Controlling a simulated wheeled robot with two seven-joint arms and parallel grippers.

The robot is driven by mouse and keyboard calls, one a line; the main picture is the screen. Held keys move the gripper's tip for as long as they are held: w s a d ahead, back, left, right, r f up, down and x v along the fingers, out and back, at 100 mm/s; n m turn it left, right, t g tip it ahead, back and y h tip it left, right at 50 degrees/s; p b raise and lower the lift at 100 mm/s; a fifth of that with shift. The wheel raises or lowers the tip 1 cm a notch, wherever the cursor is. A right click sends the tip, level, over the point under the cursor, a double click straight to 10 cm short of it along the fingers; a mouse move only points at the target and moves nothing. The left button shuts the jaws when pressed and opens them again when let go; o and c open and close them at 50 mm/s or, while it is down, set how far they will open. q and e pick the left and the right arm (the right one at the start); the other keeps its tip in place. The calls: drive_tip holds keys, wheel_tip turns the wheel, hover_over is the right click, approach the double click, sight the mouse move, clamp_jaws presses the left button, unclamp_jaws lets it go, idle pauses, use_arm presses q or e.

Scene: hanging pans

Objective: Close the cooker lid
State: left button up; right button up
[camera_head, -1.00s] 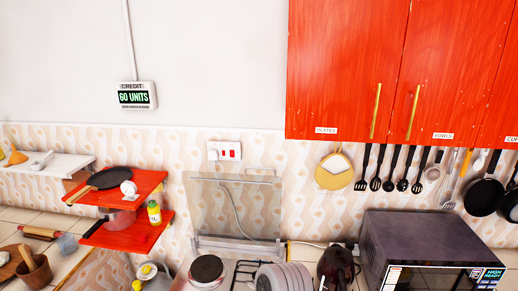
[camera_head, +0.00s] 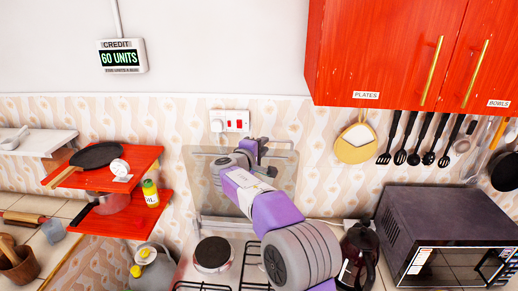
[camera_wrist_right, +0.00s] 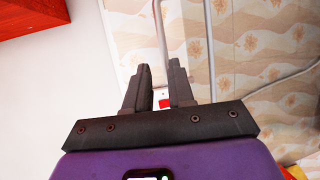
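The cooker lid (camera_head: 200,170) is a clear glass panel standing upright behind the hob, against the tiled wall. My right arm hides its middle in the head view. My right gripper (camera_head: 262,147) is at the lid's upper edge, right of its middle. In the right wrist view its two fingers (camera_wrist_right: 159,72) are apart with a narrow gap and nothing held. A pale metal rim (camera_wrist_right: 162,40) appears beyond the fingertips; I cannot tell whether they touch it. The cooker hob (camera_head: 232,262) lies below the lid, with a dark round plate and black grates. My left gripper is not in view.
A dark microwave (camera_head: 440,225) and a dark kettle (camera_head: 360,250) stand to the right. Red shelves (camera_head: 130,222) with a pan and a bottle are at left. A wall socket (camera_head: 230,121) is above the lid. A red cabinet (camera_head: 385,50) hangs at upper right.

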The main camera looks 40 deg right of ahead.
sight(273, 141)
drive_tip(key=x, duration=0.2)
drive_tip(key=p+x, duration=0.1)
drive_tip(key=x, duration=0.4)
drive_tip(key=shift+s+d+f+p, duration=0.1)
drive_tip(key=shift+s+f+p, duration=0.15)
drive_tip(key=shift+s+p, duration=0.1)
drive_tip(key=shift+w+d+f, duration=0.15)
drive_tip(key=shift+w+d, duration=0.1)
drive_tip(key=shift+s, duration=0.1)
clamp_jaws()
